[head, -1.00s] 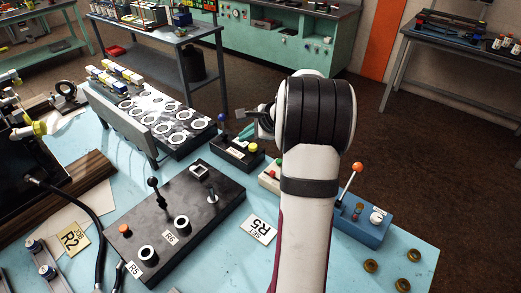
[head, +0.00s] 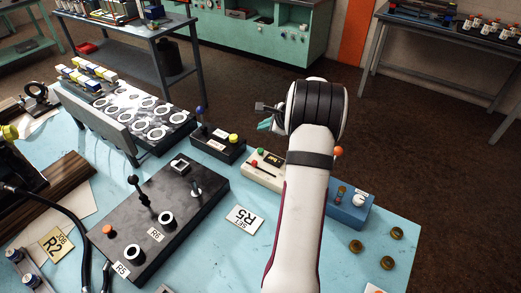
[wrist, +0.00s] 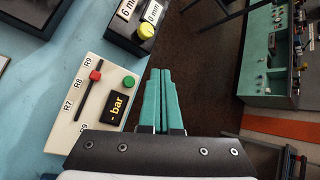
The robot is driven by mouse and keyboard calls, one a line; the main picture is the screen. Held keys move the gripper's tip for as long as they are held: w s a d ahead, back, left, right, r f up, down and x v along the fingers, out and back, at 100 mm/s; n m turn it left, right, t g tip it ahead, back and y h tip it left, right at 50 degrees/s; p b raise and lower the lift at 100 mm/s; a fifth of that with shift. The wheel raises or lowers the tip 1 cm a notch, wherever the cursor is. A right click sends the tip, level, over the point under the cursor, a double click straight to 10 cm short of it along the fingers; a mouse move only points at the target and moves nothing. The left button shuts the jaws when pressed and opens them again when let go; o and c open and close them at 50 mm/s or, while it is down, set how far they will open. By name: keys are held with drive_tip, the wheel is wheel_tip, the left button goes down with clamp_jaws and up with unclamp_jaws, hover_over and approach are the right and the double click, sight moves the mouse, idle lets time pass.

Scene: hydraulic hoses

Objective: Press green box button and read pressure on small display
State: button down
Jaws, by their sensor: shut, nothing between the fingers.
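A cream box (head: 263,172) stands on the light blue table, partly hidden by my arm in the head view. In the wrist view it (wrist: 67,127) carries a green button (wrist: 129,82), a red slider knob (wrist: 95,75) beside labels R7, R8 and R9, and a small black display (wrist: 117,105). The display shows "- bar" in yellow, with no number. My gripper (wrist: 160,72) has its teal fingers together and empty. In the wrist view the fingertips are just right of the green button, apart from it.
A dark box with a yellow knob (head: 234,139) and blue-tipped lever stands left of the cream box. A blue box (head: 348,208) with an orange-tipped lever is to the right, partly behind my arm. The large black block (head: 150,218) holds a lever and sockets.

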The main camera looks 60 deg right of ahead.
drive_tip(key=shift+f, duration=3.45)
drive_tip(key=shift+f, duration=0.15)
drive_tip(key=shift+f, duration=0.25)
drive_tip(key=shift+f, duration=0.5)
drive_tip(key=shift+r, duration=0.95)
drive_tip(key=shift+r, duration=2.5)
drive_tip(key=shift+a, duration=0.1)
